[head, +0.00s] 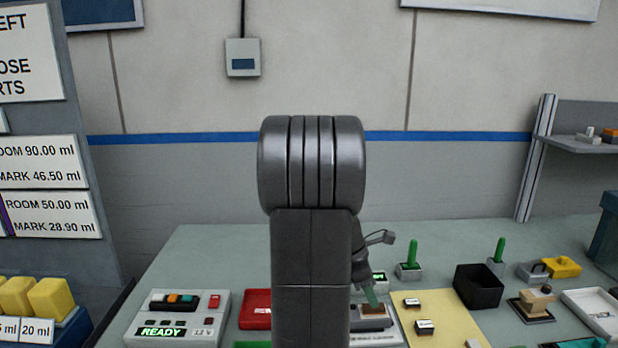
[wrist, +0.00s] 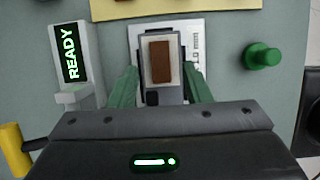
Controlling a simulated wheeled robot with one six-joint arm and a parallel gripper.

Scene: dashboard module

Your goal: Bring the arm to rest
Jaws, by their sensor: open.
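My gripper (wrist: 163,76) shows in the wrist view with its two green fingers apart. Between and beyond them is a grey device with a brown rectangular block (wrist: 160,62) on top, on a white plate (wrist: 192,38). A gap shows between each finger and the block, and the jaws look empty. In the head view my gripper (head: 371,297) is low over the bench, just above the brown block (head: 373,309). My arm stands upright in the middle and hides part of the bench and gripper.
A READY display (wrist: 70,52) stands left of the fingers and a green knob (wrist: 263,56) right. In the head view, a control box (head: 215,330) is at left; a yellow mat (head: 450,305), a black bin (head: 478,287) and a white tray (head: 590,305) are at right.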

